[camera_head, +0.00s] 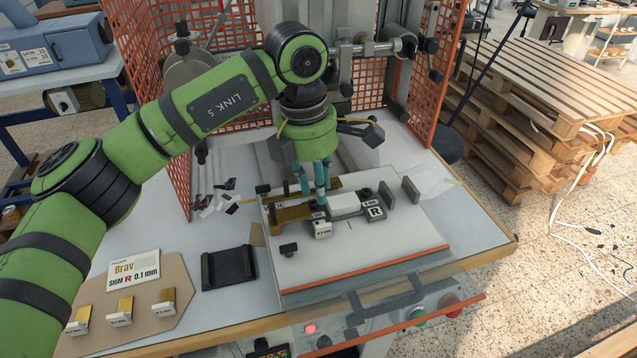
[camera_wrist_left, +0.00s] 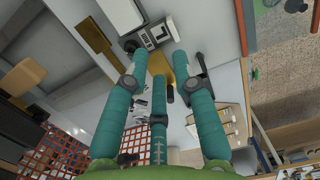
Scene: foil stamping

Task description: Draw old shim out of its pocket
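My left gripper (camera_head: 314,196) points down over the light plate (camera_head: 400,237) of the press. Its teal fingers are spread in the left wrist view (camera_wrist_left: 152,68), with nothing seen held between them. A small white tag (camera_head: 322,229), probably the old shim's end, stands just in front of the fingertips, apart from them as far as I can tell. Beside it is a brass bar (camera_head: 290,214), partly behind the fingers. A white block (camera_head: 345,204) and a grey block marked R (camera_head: 375,213) sit to the right. The pocket itself is hidden. My right gripper is in neither view.
A black tray (camera_head: 229,268) lies between board and plate. Orange mesh guards (camera_head: 419,75) flank the press. Dark uprights (camera_head: 411,190) stand at right.

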